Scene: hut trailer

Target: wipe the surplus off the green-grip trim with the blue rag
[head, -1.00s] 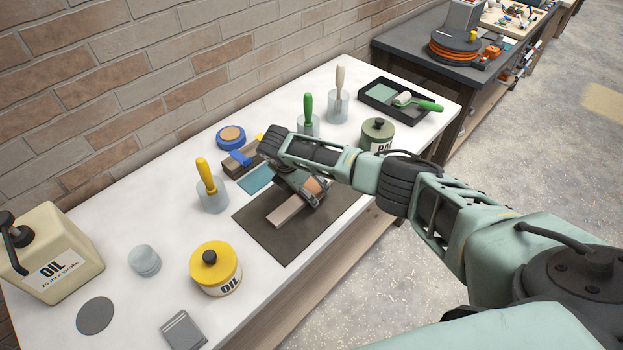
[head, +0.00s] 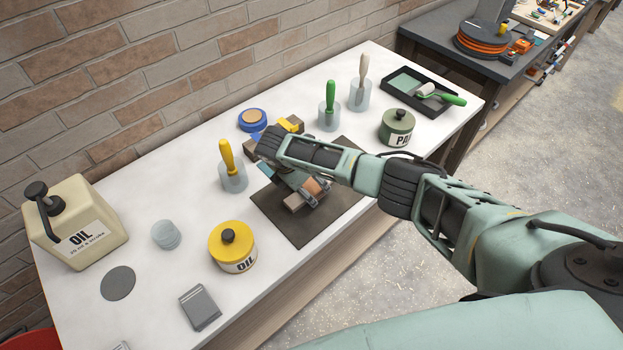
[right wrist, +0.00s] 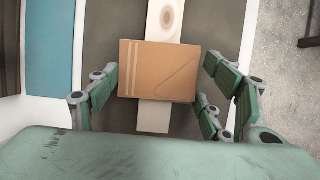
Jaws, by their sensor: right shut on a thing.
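My right gripper (right wrist: 160,90) is shut on a tan-brown block (right wrist: 158,70), which shows between its fingers. The block lies across a pale wooden strip (right wrist: 154,116) on the dark mat (head: 277,217). A flat blue piece, which looks like the blue rag (right wrist: 50,50), lies beside the mat in the right wrist view; my arm mostly hides it in the head view. A green-handled brush (head: 330,97), probably the green-grip trim, stands in a clear jar (head: 328,119) behind my right arm. Its bristles cannot be made out. My left gripper is not in view.
Jars with a yellow-handled brush (head: 227,158) and a white-handled brush (head: 362,72) stand nearby. A yellow oil can (head: 232,250), beige oil jug (head: 75,225), paint pot (head: 397,128) and black roller tray (head: 400,99) occupy the table. The front-left tabletop has some free room.

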